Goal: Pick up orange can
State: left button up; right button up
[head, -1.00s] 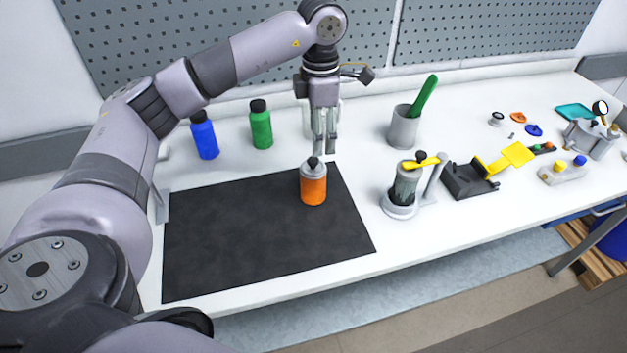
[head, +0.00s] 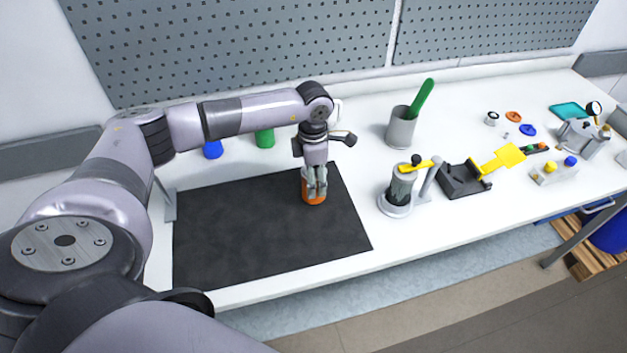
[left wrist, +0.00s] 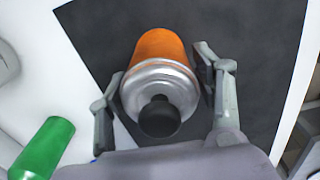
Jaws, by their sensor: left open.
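The orange can (head: 313,198) stands upright on the black mat (head: 250,235), near its back right edge. In the head view my left gripper (head: 314,190) is lowered over the can from above and hides its top. In the left wrist view the orange can (left wrist: 158,75) shows its silver shoulder and black cap between the two fingers of my left gripper (left wrist: 160,82). The fingers are spread, one on each side, with a small gap visible on the left. Whether the right finger touches the can is hard to tell. My right gripper is not in view.
A green bottle (head: 265,138) and a blue bottle (head: 213,149) stand behind the mat, partly hidden by my arm. A grey cup (head: 401,128) with a green tool and a stand (head: 399,192) with a yellow handle are to the right. The left mat is clear.

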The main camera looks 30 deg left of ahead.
pick_arm(q)
jog(key=shift+d, duration=0.1)
jog(key=shift+c, duration=0.4)
jog(key=c, duration=1)
jog(key=shift+w, duration=0.1)
jog(key=shift+r+b, duration=0.3)
jog(key=shift+r, duration=0.35)
notch_tip(320, 180, up, 19)
jog(key=b, duration=0.4)
jog(key=shift+f, duration=0.2)
